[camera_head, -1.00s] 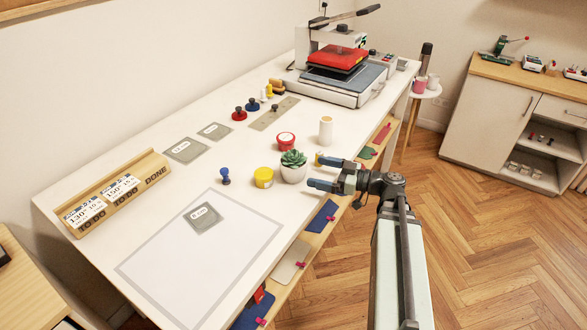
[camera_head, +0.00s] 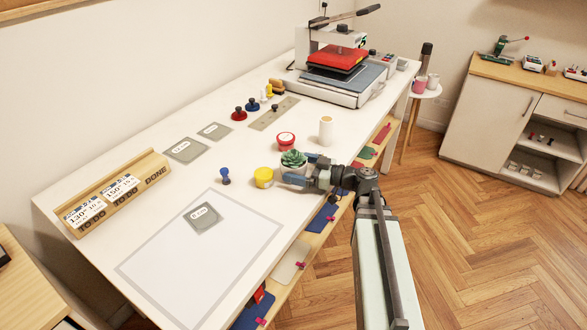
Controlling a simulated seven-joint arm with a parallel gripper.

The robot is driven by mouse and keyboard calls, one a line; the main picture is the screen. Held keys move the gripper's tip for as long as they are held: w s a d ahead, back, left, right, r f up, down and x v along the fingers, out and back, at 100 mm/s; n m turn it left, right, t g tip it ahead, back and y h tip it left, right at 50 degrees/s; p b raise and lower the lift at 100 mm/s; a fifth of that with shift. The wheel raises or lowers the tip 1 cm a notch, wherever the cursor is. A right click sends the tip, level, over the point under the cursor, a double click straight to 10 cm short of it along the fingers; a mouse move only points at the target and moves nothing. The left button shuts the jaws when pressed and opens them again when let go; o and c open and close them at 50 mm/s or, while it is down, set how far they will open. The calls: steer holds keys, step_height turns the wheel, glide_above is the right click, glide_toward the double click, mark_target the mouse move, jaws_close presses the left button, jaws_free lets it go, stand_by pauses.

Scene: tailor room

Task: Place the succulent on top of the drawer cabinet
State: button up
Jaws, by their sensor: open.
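The succulent (camera_head: 293,160) is a green rosette in a small white pot, standing upright near the right edge of the white work table (camera_head: 165,225). My gripper (camera_head: 300,169) is open and low over the table, with its fingers at the pot's right side. One finger reaches in front of the pot and the other behind it, so part of the pot is hidden. I cannot tell whether the fingers touch it. A wooden-topped cabinet (camera_head: 533,100) with a drawer and open shelves stands at the far right.
A yellow tub (camera_head: 263,177) stands just left of the pot. A red-lidded jar (camera_head: 286,140) and a white cylinder (camera_head: 326,130) stand behind it. A heat press (camera_head: 338,65) occupies the table's far end. Tools and jars (camera_head: 505,47) sit on the cabinet top. Open wooden floor lies between.

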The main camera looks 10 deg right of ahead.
steer(key=c, duration=1.2)
steer(key=shift+r, duration=0.1)
steer(key=f+v, duration=0.1)
steer(key=v, duration=1.7)
